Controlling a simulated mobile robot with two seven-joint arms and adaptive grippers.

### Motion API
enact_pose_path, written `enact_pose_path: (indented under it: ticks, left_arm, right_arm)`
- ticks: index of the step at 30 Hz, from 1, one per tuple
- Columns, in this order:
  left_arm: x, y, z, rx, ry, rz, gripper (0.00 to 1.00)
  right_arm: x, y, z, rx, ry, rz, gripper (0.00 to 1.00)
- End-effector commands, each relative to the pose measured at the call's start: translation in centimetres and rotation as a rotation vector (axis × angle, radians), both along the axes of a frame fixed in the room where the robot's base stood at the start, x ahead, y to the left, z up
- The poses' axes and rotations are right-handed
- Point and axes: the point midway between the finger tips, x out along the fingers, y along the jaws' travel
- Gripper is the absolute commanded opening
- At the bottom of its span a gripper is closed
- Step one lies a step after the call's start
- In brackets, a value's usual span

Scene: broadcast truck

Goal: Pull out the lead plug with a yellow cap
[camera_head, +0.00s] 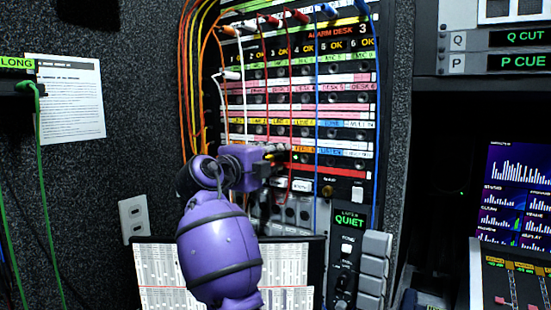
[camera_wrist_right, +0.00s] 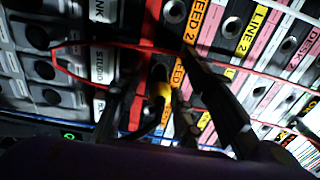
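The lead plug with a yellow cap (camera_wrist_right: 161,91) shows in the right wrist view, low on the patch panel near a label reading "FEED". A small yellow spot by the fingers in the head view may be the same cap. My right gripper (camera_head: 282,153) reaches in front of the lower rows of the panel. In the wrist view, the fingers of this gripper (camera_wrist_right: 160,72) stand apart on either side of the plug, with dark gaps beside the cap. Whether either finger touches it is hard to tell. The plug's lower part is dark and partly hidden. My left gripper is not in view.
The patch panel (camera_head: 345,94) carries several coloured leads; a blue lead (camera_head: 318,90) and red leads hang down its front near the gripper. A red lead (camera_wrist_right: 110,43) crosses the wrist view. Printed sheets (camera_head: 170,268) stand below, and a mixing desk (camera_head: 510,285) is at right.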

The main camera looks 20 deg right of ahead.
Motion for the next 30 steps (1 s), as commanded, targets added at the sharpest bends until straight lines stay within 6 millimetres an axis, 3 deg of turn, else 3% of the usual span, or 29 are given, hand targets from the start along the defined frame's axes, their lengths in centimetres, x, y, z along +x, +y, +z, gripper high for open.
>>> enact_pose_path:
  ticks: [14, 22, 30]
  left_arm:
    - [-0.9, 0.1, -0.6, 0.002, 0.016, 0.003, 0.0]
    - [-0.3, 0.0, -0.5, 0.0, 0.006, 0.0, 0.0]
    - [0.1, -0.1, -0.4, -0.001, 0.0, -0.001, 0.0]
  right_arm:
    - [0.0, 0.0, 0.0, 0.001, -0.001, 0.0, 0.34]
    - [0.0, 0.0, 0.0, 0.0, 0.0, 0.0, 0.02]
    - [0.0, 0.0, 0.4, -0.004, -0.007, 0.002, 0.0]
